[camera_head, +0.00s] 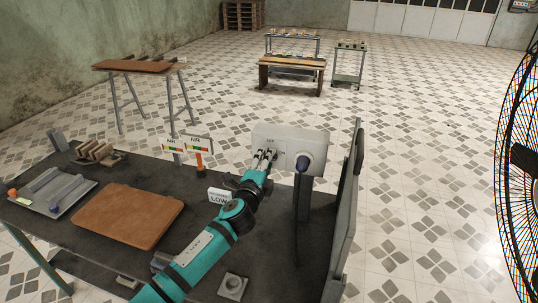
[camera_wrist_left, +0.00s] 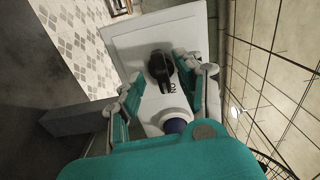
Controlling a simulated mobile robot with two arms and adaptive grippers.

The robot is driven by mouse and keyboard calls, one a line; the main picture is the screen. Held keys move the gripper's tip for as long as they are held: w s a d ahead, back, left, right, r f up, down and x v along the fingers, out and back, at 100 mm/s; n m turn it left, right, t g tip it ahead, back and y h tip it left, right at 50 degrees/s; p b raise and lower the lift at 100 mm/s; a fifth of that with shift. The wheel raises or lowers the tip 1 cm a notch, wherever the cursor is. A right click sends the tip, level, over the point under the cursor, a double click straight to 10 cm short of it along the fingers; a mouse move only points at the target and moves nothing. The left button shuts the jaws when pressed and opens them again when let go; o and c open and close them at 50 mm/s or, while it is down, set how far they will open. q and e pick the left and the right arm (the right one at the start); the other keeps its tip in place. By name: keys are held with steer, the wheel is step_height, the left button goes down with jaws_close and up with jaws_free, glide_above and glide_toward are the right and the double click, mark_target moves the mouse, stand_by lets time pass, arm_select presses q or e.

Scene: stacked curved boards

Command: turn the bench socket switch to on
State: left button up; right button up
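The bench socket panel (camera_head: 290,137) is a pale grey box standing on a dark post at the bench's right end. In the left wrist view its face (camera_wrist_left: 130,45) bears a black rotary switch (camera_wrist_left: 160,67), with a printed label beside it that seems to read ON. A dark blue round socket (camera_head: 303,163) sits right of the switch. My left gripper (camera_head: 265,158) is at the panel front. In the left wrist view its fingers (camera_wrist_left: 157,82) are apart on either side of the switch, the right finger closer to it. Contact cannot be told. My right gripper is out of view.
An upright grey panel (camera_head: 347,205) stands right of the post. A large fan (camera_head: 522,160) is at far right.

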arm_select(q)
steer(key=p+v, duration=0.2)
steer(key=v, duration=0.4)
stand_by(0.3)
